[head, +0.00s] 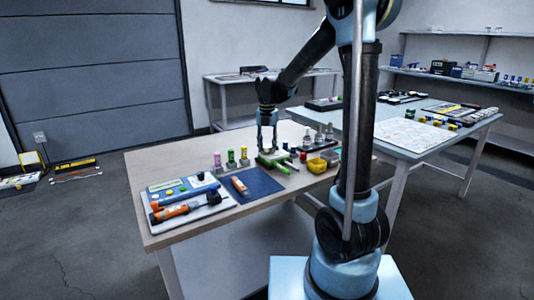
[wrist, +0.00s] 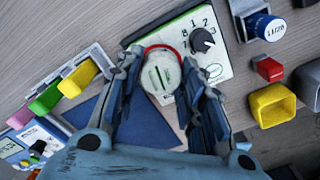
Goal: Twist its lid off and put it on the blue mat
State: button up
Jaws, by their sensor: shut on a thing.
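My gripper (head: 267,150) points down over the wooden table, at the green-edged item near its middle. In the wrist view my gripper (wrist: 163,82) has its two fingers on either side of a white round lid (wrist: 160,76) with green slots and a red ring at its rim. The fingers are closed on it. It sits over or beside a white panel (wrist: 212,55) with a black dial and green edge; what lies under the lid is hidden. The blue mat (head: 264,181) lies left of the gripper, and shows in the wrist view (wrist: 146,128).
An orange-and-white item (head: 240,186) lies on the mat. A tray (head: 210,210) with orange tools is at the left. Pink, green and yellow capped items (head: 231,158) stand behind the mat. A yellow bin (head: 317,165) and bottles stand at the right. The mat's right part is bare.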

aim_at(267, 146)
jog(key=shift+r, duration=0.85)
dwell(0.7)
jog(key=shift+r, duration=1.3)
